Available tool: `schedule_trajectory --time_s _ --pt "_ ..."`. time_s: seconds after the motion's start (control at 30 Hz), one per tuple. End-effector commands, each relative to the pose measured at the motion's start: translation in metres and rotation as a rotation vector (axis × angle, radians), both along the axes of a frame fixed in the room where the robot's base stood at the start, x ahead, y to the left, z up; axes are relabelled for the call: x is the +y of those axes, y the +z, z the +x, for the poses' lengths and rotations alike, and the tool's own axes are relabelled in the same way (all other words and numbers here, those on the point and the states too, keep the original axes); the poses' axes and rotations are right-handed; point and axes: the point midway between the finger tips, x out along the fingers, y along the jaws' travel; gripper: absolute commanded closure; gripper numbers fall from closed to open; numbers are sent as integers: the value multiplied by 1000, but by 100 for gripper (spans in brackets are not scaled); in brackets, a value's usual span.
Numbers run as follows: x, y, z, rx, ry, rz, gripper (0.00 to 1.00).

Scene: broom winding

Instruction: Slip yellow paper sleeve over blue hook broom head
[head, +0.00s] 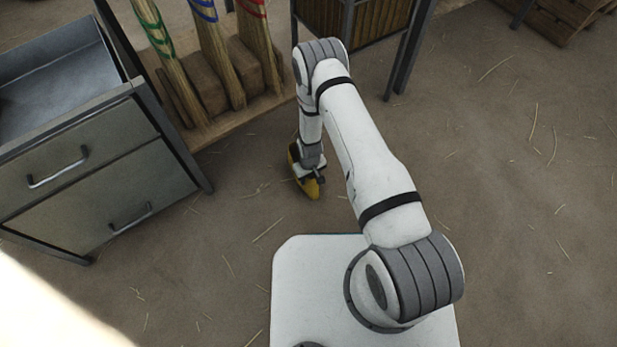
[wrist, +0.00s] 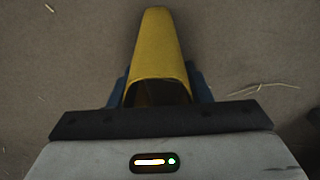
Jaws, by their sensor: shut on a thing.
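My gripper (head: 312,172) is shut on the yellow paper sleeve (head: 302,181), low over the floor in front of the broom rack. In the wrist view, the sleeve (wrist: 159,48) sticks out away from the gripper (wrist: 158,92) between two blue fingers, and its dark open end faces the camera. The broom with blue binding (head: 212,45) stands in the rack, between one with green binding (head: 160,40) and one with red binding (head: 258,42). The gripper is to the right of and nearer than the blue-bound broom, apart from it. The tops of the brooms and any hooks are out of frame.
The wooden rack base (head: 240,117) is at the upper left. A grey metal drawer cabinet (head: 80,150) with an open top tray stands left of it. A dark-framed wooden crate stand (head: 355,25) is behind my arm. The straw-strewn floor (head: 520,200) on the right is clear.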

Motion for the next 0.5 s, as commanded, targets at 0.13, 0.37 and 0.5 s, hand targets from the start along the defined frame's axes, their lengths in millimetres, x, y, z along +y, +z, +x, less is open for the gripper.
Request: schedule_trajectory --time_s 0.13,0.37,0.5 --pt "0 -1 0 1 1 0 78" --pt "0 -4 0 1 1 0 48" --pt "1 -4 0 1 1 0 36"
